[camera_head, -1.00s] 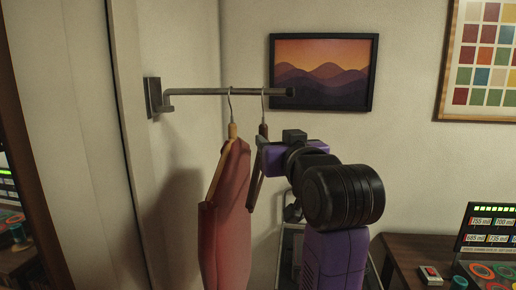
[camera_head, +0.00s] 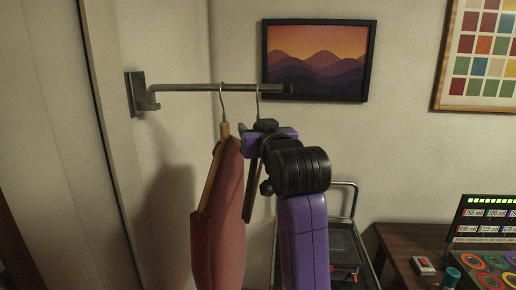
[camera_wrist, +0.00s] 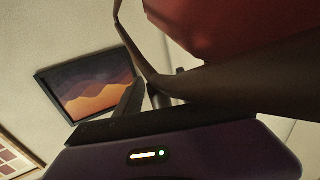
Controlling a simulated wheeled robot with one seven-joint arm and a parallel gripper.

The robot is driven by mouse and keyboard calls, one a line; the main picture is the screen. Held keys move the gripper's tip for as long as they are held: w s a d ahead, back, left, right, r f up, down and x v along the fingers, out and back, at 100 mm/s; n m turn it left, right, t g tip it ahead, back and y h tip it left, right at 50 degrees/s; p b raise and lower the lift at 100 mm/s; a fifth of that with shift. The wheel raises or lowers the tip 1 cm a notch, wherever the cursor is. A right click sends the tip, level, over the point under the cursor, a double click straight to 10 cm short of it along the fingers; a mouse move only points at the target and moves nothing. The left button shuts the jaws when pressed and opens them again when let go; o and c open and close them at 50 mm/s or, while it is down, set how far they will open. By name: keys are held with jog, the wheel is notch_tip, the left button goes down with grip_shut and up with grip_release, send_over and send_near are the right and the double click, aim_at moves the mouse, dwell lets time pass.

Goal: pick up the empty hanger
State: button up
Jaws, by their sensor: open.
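The empty hanger (camera_head: 252,195), dark with a thin metal hook, hangs on the wall rail to the right of a wooden hanger (camera_head: 212,176) that bears a red garment (camera_head: 229,215). My gripper (camera_head: 257,130) is at the dark hanger's neck, just below its hook, and hides part of it. In the wrist view the dark hanger (camera_wrist: 255,78) runs across the right side, close to the camera. Its neck is at the fingers (camera_wrist: 155,95), which are open; I cannot tell whether they touch it. The red garment (camera_wrist: 215,25) is close behind.
The rail (camera_head: 190,88) runs from a wall bracket at left to a free end at right. A framed mountain picture (camera_head: 318,60) hangs behind it. A cart (camera_head: 345,190) stands below, beside a dark table (camera_head: 405,243) with a lit device (camera_head: 485,225).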

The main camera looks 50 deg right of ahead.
jog(key=shift+w, duration=0.15)
grip_shut()
dwell(1.4)
